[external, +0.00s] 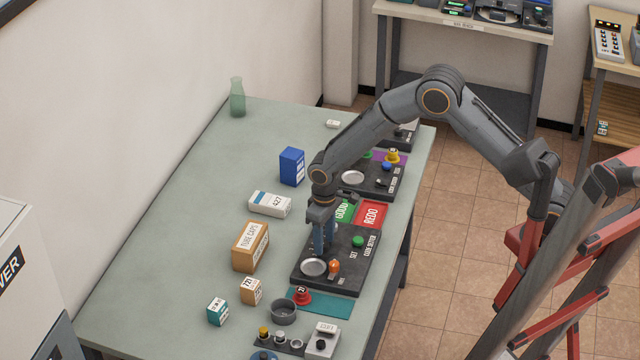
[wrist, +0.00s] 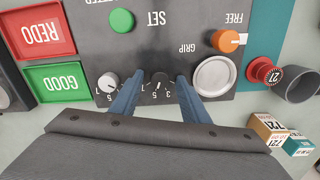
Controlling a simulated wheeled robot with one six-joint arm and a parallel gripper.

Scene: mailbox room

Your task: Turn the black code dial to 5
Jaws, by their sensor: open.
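The black code dial (wrist: 160,80) shows in the wrist view on the dark code setter panel (wrist: 185,30), upside down in this view, with small numbers on its near side. I cannot tell exactly which number its mark points at. My gripper (wrist: 157,90) is open, with one blue finger on each side of the dial; I cannot tell whether they touch it. In the external view my gripper (external: 325,245) points down over the code setter panel (external: 350,278) and hides the dial.
A white dial (wrist: 107,83) sits just left of the left finger in the wrist view. A silver disc (wrist: 214,75) is right of the right finger. A green SET button (wrist: 122,20) and an orange FREE knob (wrist: 227,41) lie farther up. Boxes, including TUBE CAPS (external: 250,247), stand left of the panel.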

